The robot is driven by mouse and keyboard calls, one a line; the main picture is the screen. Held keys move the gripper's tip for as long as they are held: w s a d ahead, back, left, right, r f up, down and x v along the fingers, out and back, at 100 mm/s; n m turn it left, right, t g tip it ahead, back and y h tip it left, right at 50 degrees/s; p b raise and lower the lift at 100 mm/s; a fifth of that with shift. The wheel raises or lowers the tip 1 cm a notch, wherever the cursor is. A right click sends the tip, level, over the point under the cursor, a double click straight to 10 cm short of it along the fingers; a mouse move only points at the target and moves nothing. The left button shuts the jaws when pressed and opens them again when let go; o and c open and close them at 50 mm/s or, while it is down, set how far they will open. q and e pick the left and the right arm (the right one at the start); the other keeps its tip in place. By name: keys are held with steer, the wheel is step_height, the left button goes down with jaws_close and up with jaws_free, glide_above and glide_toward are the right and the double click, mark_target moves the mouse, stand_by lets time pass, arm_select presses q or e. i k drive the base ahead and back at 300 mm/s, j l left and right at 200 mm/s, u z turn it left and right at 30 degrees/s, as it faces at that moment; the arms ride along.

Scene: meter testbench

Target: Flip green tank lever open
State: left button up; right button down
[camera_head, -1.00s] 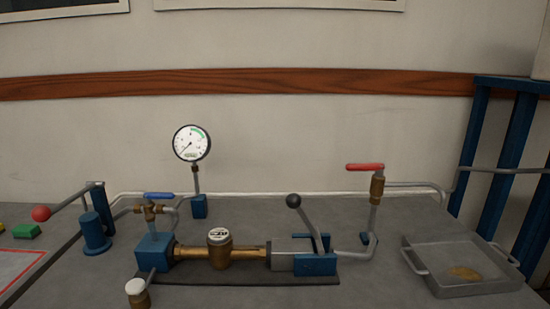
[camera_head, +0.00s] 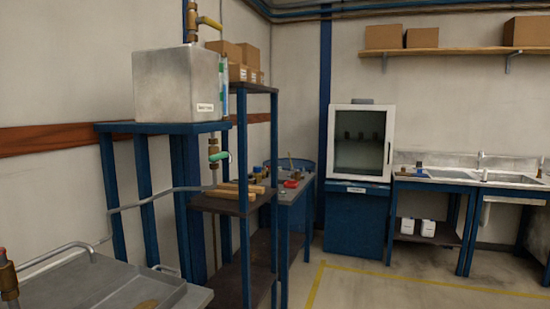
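The green lever (camera_head: 219,156) sits on a brass valve under the grey metal tank (camera_head: 178,84). The lever looks roughly level and points to the right, across the pipe line. The tank stands on a blue frame (camera_head: 160,127) and has a small white label. A sight tube with green and blue marks runs up its right side. Neither of my grippers is in view.
A metal tray (camera_head: 95,285) lies on the bench at lower left. A bent grey pipe (camera_head: 150,198) crosses in front of the tank frame. A dark shelf unit (camera_head: 235,206) with wooden pieces stands right of the tank. The floor at lower right is clear.

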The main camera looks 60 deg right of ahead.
mark_target(221, 155)
steer(key=z, duration=1.65)
steer(key=i+z, duration=0.15)
steer(key=i+j+z, duration=0.1)
steer(key=i+z, duration=0.25)
steer(key=i, duration=0.95)
